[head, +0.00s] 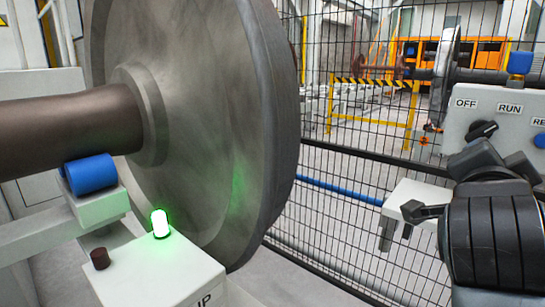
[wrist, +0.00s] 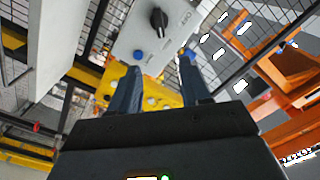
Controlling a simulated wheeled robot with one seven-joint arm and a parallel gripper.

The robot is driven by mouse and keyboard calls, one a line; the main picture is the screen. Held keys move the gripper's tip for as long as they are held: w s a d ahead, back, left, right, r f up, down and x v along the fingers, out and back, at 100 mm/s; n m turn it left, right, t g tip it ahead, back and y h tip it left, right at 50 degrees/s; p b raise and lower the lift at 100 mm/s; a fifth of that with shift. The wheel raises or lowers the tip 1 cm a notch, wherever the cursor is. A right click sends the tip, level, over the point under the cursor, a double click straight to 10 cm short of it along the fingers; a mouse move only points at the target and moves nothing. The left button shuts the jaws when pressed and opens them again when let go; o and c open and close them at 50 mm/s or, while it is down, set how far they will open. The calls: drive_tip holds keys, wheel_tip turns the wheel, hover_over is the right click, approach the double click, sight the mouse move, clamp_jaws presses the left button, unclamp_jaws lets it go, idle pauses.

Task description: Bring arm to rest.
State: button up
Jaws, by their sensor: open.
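My arm is at the right of the head view, its black ringed links in front of the control box. In the wrist view my gripper (wrist: 159,63) has two dark blue fingers spread apart, with nothing between them. Beyond the fingers is the grey control box (wrist: 155,35), with a black knob (wrist: 158,18) and a blue button (wrist: 138,55). The control box also shows in the head view (head: 505,108), marked OFF and RUN, with a black knob (head: 482,131). The gripper appears apart from the box, though the gap is hard to judge.
A large steel wheel (head: 215,110) on a brown axle (head: 70,130) fills the left. A blue roller (head: 92,174) sits under the axle. A lit green lamp (head: 160,223) stands on a white box. A mesh fence (head: 340,135) runs behind. A small white table (head: 425,195) is beside my arm.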

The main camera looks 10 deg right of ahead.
drive_tip(key=s+a+f+n+t+y, duration=0.2)
drive_tip(key=a+f+n+t+y, duration=0.3)
drive_tip(key=f+n, duration=0.7)
drive_tip(key=s+a+f+n+y, duration=0.5)
drive_tip(key=s+a+f+y, duration=0.3)
drive_tip(key=s+f, duration=0.55)
drive_tip(key=s+a+n+g+y, duration=0.15)
drive_tip(key=s+a, duration=0.25)
drive_tip(key=s, duration=1.2)
wheel_tip(320, 180, up, 14)
drive_tip(key=p, duration=1.5)
drive_tip(key=shift+s+d+r+n, duration=0.15)
drive_tip(key=shift+s+r+n, duration=0.1)
drive_tip(key=shift+n, duration=0.2)
